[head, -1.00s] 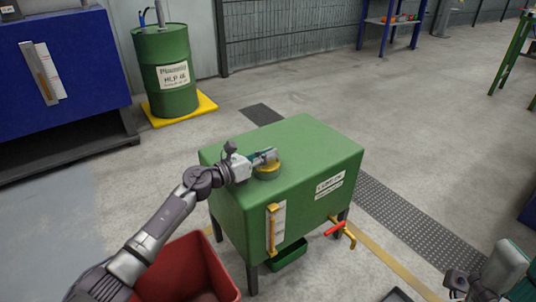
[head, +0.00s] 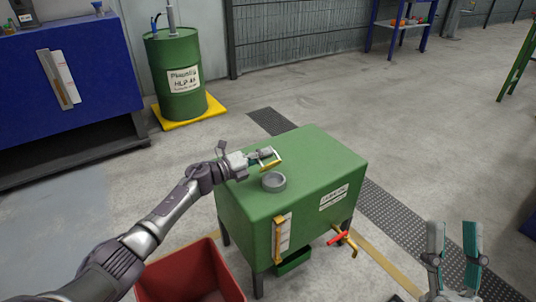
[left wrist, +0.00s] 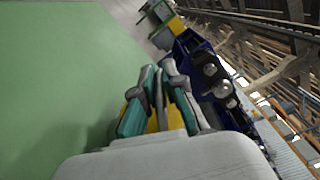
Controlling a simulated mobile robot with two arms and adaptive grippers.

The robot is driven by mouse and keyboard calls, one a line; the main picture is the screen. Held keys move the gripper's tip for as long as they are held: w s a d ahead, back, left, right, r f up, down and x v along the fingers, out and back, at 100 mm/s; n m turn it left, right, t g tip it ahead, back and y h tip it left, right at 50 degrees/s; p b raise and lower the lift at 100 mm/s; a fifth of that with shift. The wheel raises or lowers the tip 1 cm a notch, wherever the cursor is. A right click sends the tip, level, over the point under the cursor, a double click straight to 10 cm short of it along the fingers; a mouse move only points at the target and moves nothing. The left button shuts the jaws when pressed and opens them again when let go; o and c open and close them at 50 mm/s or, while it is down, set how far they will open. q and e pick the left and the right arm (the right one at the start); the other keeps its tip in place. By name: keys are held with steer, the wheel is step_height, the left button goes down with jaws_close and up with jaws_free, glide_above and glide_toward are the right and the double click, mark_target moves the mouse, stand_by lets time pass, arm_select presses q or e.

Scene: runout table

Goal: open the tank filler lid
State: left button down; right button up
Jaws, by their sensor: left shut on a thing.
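The green tank (head: 325,160) stands in the middle of the head view. Its grey filler neck (head: 273,182) shows uncovered on the tank's top. The yellow lid (head: 272,166) is raised and tilted just behind the neck, seen nearly edge-on. My left gripper (head: 265,156) is shut on the lid. In the left wrist view, yellow of the lid (left wrist: 151,122) shows between and beside the fingers, which partly hide it. I cannot tell whether a hinge joins the lid to the neck. My right gripper (head: 454,240) is at the lower right, open and empty, away from the tank.
A red bin (head: 190,272) stands on the floor below my left arm. A yellow sight gauge (head: 279,240) and a red-handled tap (head: 342,238) stick out from the tank's front. A green drum (head: 176,75) stands behind at left. The tank's top is otherwise clear.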

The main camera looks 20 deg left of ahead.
arm_select(q)
steer(key=shift+w+a+n, duration=0.35)
steer(key=shift+a+n, duration=0.2)
steer(key=shift+n, duration=0.45)
steer(key=shift+w+a+f+n, duration=0.3)
steer(key=shift+a+n, duration=0.05)
steer(key=shift+n, duration=0.55)
steer(key=shift+w+a+f+n, duration=0.3)
steer(key=shift+a+n, duration=0.1)
steer(key=shift+n, duration=0.6)
steer(key=shift+w+a+f+n, duration=0.2)
steer(key=shift+a+f+n, duration=0.05)
steer(key=shift+n, duration=0.45)
arm_select(e)
steer(key=shift+s+r, duration=0.25)
steer(key=shift+s, duration=0.05)
steer(key=shift+t, duration=0.3)
